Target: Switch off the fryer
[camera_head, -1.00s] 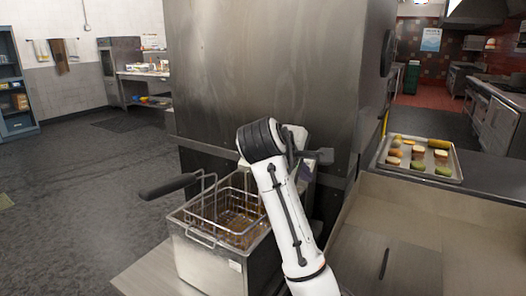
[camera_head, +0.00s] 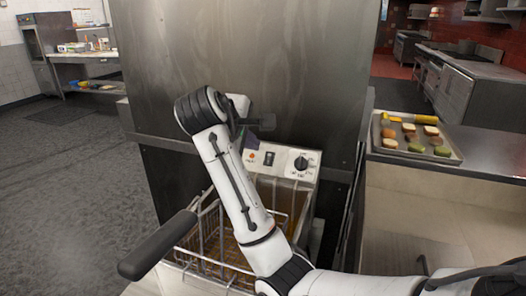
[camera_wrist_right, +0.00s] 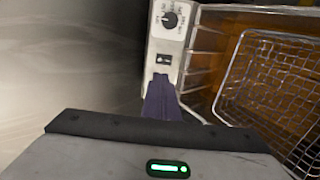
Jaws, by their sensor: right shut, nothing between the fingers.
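The fryer's control panel (camera_head: 283,174) stands at the back of the fryer, against a tall steel cabinet. It carries a round black knob (camera_head: 301,163), a black rocker switch (camera_head: 269,158) and a small red light (camera_head: 251,156). In the right wrist view the knob (camera_wrist_right: 169,19) is at the top and the switch (camera_wrist_right: 163,59) lies just beyond the fingertips. My right gripper (camera_wrist_right: 160,79) is shut and empty, close to the switch; I cannot tell whether it touches the panel. My left gripper is out of view.
A wire basket (camera_head: 210,235) with a black handle (camera_head: 157,246) sits in the fryer in front of the panel. The steel cabinet (camera_head: 240,50) rises close behind. A tray (camera_head: 455,158) of food stands on the counter at right.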

